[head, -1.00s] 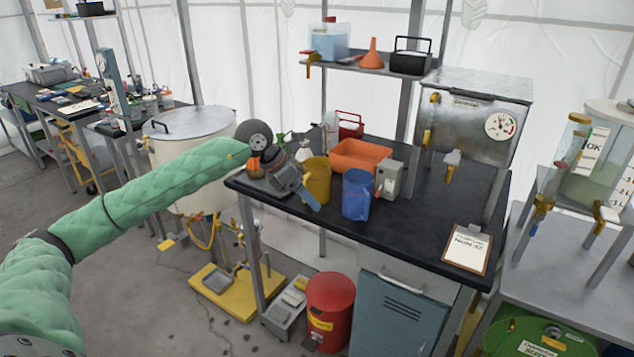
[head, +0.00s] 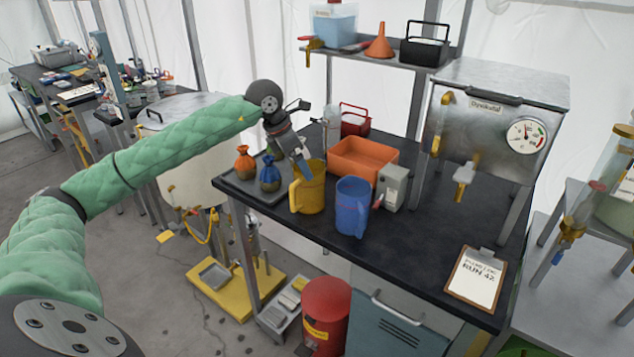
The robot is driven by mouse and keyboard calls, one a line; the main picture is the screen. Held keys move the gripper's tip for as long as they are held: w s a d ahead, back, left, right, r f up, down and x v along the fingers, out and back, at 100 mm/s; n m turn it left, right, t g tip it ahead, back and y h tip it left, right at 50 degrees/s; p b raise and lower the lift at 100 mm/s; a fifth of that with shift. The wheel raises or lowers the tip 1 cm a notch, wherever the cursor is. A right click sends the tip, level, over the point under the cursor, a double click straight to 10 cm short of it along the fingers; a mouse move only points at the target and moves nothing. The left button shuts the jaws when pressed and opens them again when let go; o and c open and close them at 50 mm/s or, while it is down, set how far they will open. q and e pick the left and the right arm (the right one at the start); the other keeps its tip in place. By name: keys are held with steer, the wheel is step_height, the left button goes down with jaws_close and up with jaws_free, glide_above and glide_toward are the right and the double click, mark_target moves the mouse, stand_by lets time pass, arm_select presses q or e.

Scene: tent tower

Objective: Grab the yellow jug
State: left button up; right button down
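The yellow jug (head: 313,192) stands upright on the black bench, its handle on the left side. The blue jug (head: 352,210) stands to its right. My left gripper (head: 303,160) comes in from the left, at the upper left of the yellow jug by its rim. It is seen from the side, so I cannot tell whether the fingers are apart or whether they touch the jug. My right gripper is out of view.
An orange bin (head: 362,158), a grey box (head: 393,188) and a clipboard (head: 476,278) are on the bench (head: 430,225). Its front middle is clear.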

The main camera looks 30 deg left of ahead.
mark_target(305, 191)
arm_select(q)
steer(key=shift+d+f, duration=0.15)
steer(key=shift+f, duration=0.2)
steer(key=shift+d+f+p, duration=0.15)
steer(key=shift+f+p, duration=0.2)
steer(key=shift+w+d+f+p, duration=0.2)
steer(key=shift+w+f+p, duration=0.1)
steer(key=shift+w+f, duration=0.25)
steer(key=shift+w+d+f, duration=0.15)
steer(key=shift+d+f, duration=0.05)
steer(key=shift+f, duration=0.15)
steer(key=p+x, duration=0.1)
steer(key=x, duration=0.2)
steer(key=shift+d+f+p, duration=0.1)
steer(key=shift+f+p, duration=0.1)
steer(key=shift+p, duration=0.2)
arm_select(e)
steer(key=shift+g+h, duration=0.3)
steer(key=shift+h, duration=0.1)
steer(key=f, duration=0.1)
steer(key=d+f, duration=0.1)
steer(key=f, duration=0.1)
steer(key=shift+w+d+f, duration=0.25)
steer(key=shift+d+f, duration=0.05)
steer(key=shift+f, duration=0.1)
arm_select(q)
steer(key=c, duration=1)
